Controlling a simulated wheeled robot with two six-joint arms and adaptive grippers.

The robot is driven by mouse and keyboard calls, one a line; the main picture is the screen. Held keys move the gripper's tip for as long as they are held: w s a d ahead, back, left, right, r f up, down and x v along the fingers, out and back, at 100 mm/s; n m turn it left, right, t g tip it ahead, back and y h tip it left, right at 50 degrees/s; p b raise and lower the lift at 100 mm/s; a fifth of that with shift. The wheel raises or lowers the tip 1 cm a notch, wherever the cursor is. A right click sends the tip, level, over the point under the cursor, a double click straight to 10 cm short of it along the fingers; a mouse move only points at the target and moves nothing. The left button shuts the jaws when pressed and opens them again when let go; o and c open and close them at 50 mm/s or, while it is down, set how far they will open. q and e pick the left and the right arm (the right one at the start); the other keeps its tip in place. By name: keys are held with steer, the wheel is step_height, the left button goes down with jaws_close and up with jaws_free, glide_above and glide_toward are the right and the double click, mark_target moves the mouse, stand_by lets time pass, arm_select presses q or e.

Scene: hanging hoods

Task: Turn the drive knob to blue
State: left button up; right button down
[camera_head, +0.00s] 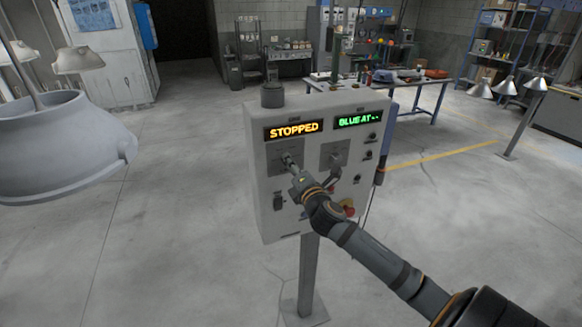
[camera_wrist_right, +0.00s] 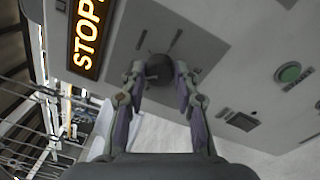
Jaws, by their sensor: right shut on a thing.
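A grey control box (camera_head: 263,210) stands on a post in the head view. Its left display (camera_head: 294,129) reads STOPPED in orange, and its right display (camera_head: 358,120) reads BLUE AT-- in green. A dark round knob (camera_wrist_right: 158,66) sits below the STOPPED display. My right gripper (camera_head: 290,167) reaches it from the front. In the right wrist view its two fingers are closed on either side of this knob. The panel's small labels are too small to read, and the knob's pointer direction is unclear. My left gripper is out of view.
A second knob (camera_head: 335,158) sits to the right on the panel, with small buttons beyond it and a red button (camera_head: 347,207) lower down. A large hanging hood (camera_head: 62,150) fills the left side. The floor around the post is clear.

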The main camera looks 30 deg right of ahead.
steer(key=shift+m, duration=0.6)
steer(key=c, duration=1)
jaws_free()
steer(key=v, duration=0.7)
steer(key=shift+s, duration=0.25)
steer(key=shift+f, duration=0.1)
